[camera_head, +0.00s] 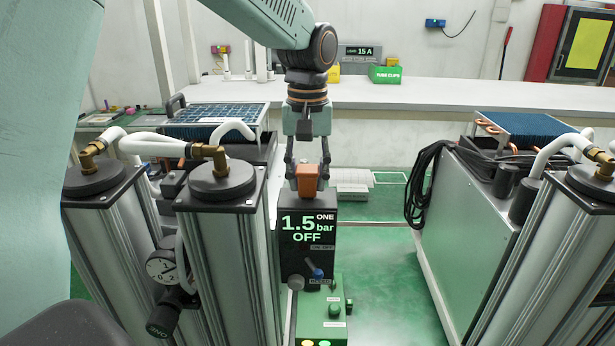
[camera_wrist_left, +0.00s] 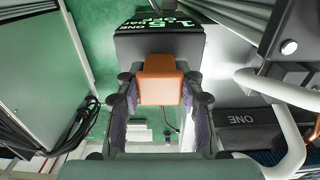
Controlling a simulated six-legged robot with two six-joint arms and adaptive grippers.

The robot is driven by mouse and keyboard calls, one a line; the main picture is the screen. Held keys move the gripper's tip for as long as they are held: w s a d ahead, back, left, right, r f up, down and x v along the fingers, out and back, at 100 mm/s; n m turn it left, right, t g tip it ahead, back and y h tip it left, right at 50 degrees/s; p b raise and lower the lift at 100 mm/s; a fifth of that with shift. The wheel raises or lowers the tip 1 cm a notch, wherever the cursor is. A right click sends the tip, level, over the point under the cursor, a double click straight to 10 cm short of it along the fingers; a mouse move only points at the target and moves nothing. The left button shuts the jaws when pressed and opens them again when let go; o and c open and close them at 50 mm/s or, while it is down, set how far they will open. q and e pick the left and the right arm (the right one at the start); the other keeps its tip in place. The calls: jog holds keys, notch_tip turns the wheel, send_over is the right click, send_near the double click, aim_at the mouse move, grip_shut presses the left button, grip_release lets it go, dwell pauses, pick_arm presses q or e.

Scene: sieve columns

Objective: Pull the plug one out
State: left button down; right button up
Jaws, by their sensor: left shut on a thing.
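The plug (camera_head: 307,181) is an orange block at the top of a dark box (camera_head: 293,262) whose display reads "ONE 1.5 bar OFF". My left gripper (camera_head: 307,170) points down with its fingers on both sides of the plug and is shut on it. In the left wrist view the plug (camera_wrist_left: 160,82) sits between the two finger pads, against the edge of the dark box (camera_wrist_left: 150,42). I cannot tell whether the plug is seated in the box or clear of it. My right gripper is not in view.
Sieve columns with brass fittings and white hoses (camera_head: 222,200) stand close on the left. A grey cabinet with black cables (camera_head: 430,185) and more columns are on the right. A green box with knobs (camera_head: 322,312) stands below.

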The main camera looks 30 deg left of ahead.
pick_arm(q)
jog(key=shift+r, duration=1.05)
jog(key=c, duration=0.8)
grip_release()
jog(key=shift+o, duration=0.2)
jog(key=shift+r, duration=0.15)
notch_tip(320, 180, up, 12)
jog(key=shift+f, duration=0.2)
